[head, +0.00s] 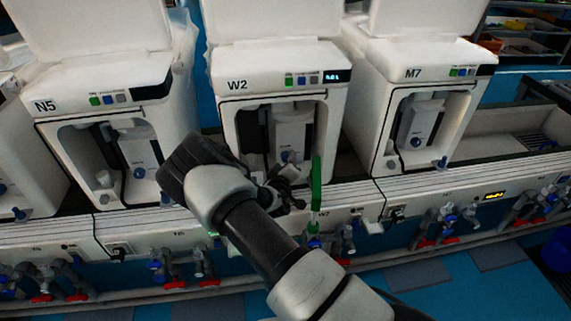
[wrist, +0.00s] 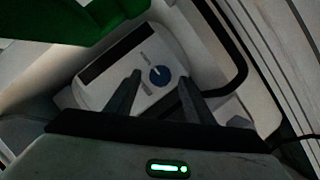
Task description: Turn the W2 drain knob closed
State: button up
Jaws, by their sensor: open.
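The W2 unit (head: 284,60) stands in the middle of the head view, white with an open front bay. Its round blue knob (head: 289,156) sits low inside the bay, just beyond my gripper (head: 284,187). In the wrist view the blue knob (wrist: 160,75) carries a pale pointer line, on a white housing with small printed labels too blurred to read. My gripper (wrist: 160,86) is open and empty, with one finger on each side of the knob in the picture. I cannot tell whether the fingers touch the housing.
A green upright bar (head: 317,184) stands just right of my gripper; green also fills the upper left of the wrist view (wrist: 70,22). Similar units N5 (head: 100,95) and M7 (head: 425,72) flank W2. Valves with red handles (head: 174,285) line the lower front.

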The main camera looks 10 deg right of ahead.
jog(key=shift+w+d+f, duration=0.15)
jog(key=shift+w+d, duration=0.05)
jog(key=shift+w, duration=0.4)
jog(key=c, duration=1)
jog(key=shift+c, duration=0.2)
